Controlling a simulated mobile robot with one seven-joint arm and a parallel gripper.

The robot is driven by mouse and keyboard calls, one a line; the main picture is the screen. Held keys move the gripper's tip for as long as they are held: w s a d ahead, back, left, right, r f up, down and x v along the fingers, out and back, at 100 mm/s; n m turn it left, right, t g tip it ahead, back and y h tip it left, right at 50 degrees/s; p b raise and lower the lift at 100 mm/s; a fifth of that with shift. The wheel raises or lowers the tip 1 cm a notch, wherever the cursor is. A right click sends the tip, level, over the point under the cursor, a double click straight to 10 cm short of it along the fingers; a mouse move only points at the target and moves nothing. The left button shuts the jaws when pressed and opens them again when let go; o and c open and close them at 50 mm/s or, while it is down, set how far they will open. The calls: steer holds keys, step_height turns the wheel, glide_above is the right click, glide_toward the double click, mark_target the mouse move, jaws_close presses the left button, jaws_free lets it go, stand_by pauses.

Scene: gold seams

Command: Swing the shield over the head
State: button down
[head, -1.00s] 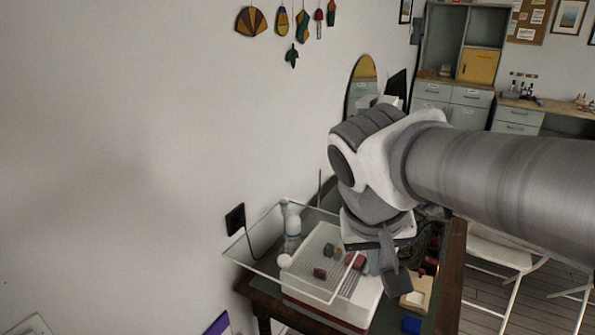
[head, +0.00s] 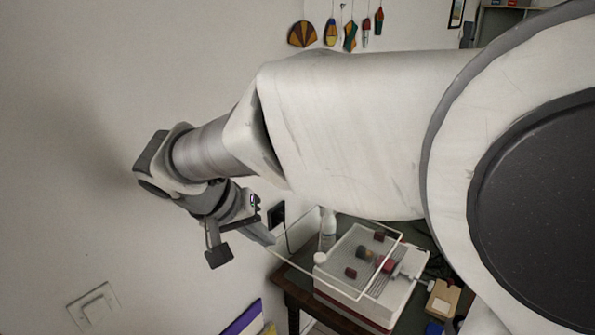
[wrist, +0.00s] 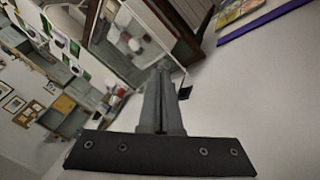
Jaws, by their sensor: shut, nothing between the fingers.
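The shield (head: 382,268) is a clear panel with a thin white rim. In the head view it reaches over the grid-topped white machine (head: 404,300) and out past its left side toward the wall. The machine's head is small here and I cannot make it out clearly; a white rounded knob (head: 320,258) stands at its left. My gripper (head: 267,239) is left of the shield, near the wall, apart from it as far as I can tell. Its fingers are together and empty; they also show in the wrist view (wrist: 163,68).
A white bottle (head: 328,230) stands behind the machine. Red and dark pieces (head: 388,266) lie on its grid. The dark table edge (head: 294,290) runs below. My arm crosses above the machine.

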glide_toward(314, 261)
step_height(314, 261, down, 2)
steer(key=a, duration=0.2)
steer(key=d, duration=0.1)
steer(key=w+d+f+p, duration=0.1)
steer(key=d, duration=0.1)
steer(key=shift+w+d+f+p, duration=0.2)
steer(key=shift+w+d+p, duration=0.1)
steer(key=shift+p, duration=0.1)
